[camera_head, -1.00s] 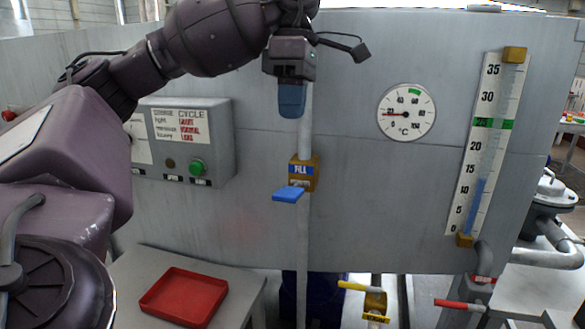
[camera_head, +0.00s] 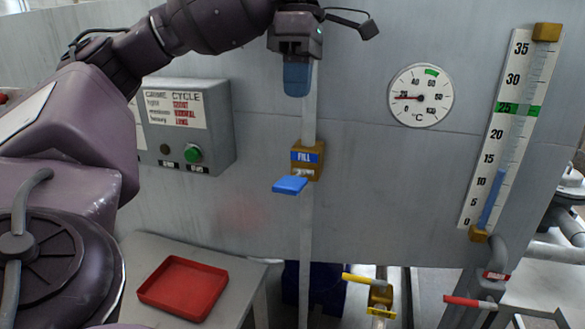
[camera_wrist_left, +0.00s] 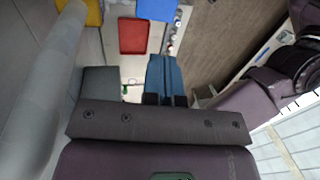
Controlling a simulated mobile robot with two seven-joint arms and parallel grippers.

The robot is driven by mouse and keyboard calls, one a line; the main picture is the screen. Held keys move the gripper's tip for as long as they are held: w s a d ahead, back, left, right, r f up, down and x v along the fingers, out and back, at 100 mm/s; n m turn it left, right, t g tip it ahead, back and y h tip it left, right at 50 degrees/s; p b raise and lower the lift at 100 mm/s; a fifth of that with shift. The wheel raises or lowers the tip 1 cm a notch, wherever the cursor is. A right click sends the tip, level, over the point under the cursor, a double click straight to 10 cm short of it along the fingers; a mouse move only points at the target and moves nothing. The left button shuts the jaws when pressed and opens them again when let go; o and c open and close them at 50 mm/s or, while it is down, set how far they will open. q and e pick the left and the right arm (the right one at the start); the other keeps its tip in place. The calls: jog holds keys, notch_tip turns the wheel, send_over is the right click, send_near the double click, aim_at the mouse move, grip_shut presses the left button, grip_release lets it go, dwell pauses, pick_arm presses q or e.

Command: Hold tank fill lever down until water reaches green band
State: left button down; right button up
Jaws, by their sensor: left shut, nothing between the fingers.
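The fill lever (camera_head: 290,185) is a blue paddle sticking out from a yellow-brown block marked FILL on the grey tank wall. It looks about level. My left gripper (camera_head: 297,80) points down above the lever, clear of it, with its blue fingers shut and empty. The shut blue fingers also show in the left wrist view (camera_wrist_left: 165,78). The level gauge (camera_head: 512,125) on the right has a blue water column (camera_head: 493,198) topping out a little below 15. Its green band (camera_head: 519,109) is at 25, well above the water. My right gripper is not in view.
A round temperature dial (camera_head: 421,96) is left of the gauge. A cycle control box (camera_head: 185,125) with a green button is at left. A red tray (camera_head: 183,287) lies on a table below. Yellow (camera_head: 361,280) and red (camera_head: 468,301) handles stick out under the tank.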

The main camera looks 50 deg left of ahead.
pick_arm(q)
jog(key=f, duration=0.1)
jog(key=b, duration=0.3)
send_near(290, 182)
jog(key=shift+w+d+f, duration=0.1)
jog(key=shift+w+f, duration=0.05)
jog(key=x, duration=0.5)
jog(key=shift+s+f, duration=0.25)
jog(key=shift+f, duration=0.05)
jog(key=shift+x, duration=0.85)
